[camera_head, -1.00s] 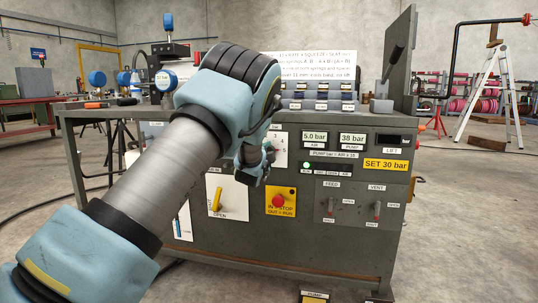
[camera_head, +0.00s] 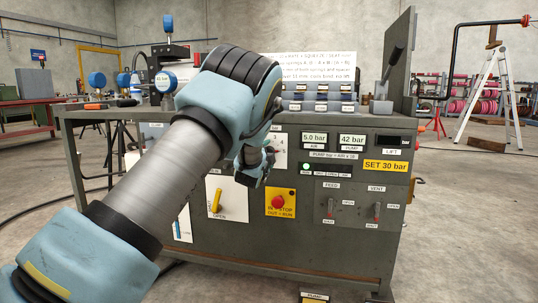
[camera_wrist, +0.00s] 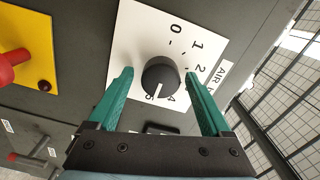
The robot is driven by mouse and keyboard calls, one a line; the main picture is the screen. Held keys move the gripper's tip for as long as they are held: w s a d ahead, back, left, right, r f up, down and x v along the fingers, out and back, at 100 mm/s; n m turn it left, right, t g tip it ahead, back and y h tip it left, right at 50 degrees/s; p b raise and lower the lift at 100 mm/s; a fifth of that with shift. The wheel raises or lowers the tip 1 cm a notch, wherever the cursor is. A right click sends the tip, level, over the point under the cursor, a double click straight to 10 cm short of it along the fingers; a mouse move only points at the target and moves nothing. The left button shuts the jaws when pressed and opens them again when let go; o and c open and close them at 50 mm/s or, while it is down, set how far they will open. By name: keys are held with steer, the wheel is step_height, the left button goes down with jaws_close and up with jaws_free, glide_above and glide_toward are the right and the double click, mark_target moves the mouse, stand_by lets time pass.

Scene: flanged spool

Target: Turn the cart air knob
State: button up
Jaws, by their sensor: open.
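The round black air knob (camera_wrist: 161,76) sits on a white dial plate (camera_wrist: 187,20) marked from 0 upward, with an "AIR" label at its edge. Its white pointer mark points near the 5. My gripper (camera_wrist: 158,74) is open, with one green finger on each side of the knob; a gap shows at both sides, and I cannot tell whether either touches. In the head view my gripper (camera_head: 258,168) is at the cart's front panel and hides the knob. The air display (camera_head: 314,138) reads 5.0 bar and the pump display (camera_head: 352,139) 42 bar.
The red stop button (camera_head: 278,202) on its yellow plate is just below my gripper. A yellow valve handle (camera_head: 216,201) is to the left. Feed (camera_head: 330,207) and vent (camera_head: 376,211) levers are lower right. A "SET 30 bar" sign (camera_head: 385,167) is on the panel.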

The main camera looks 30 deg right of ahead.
steer(key=p+v, duration=0.1)
steer(key=v, duration=1)
steer(key=shift+w, duration=0.1)
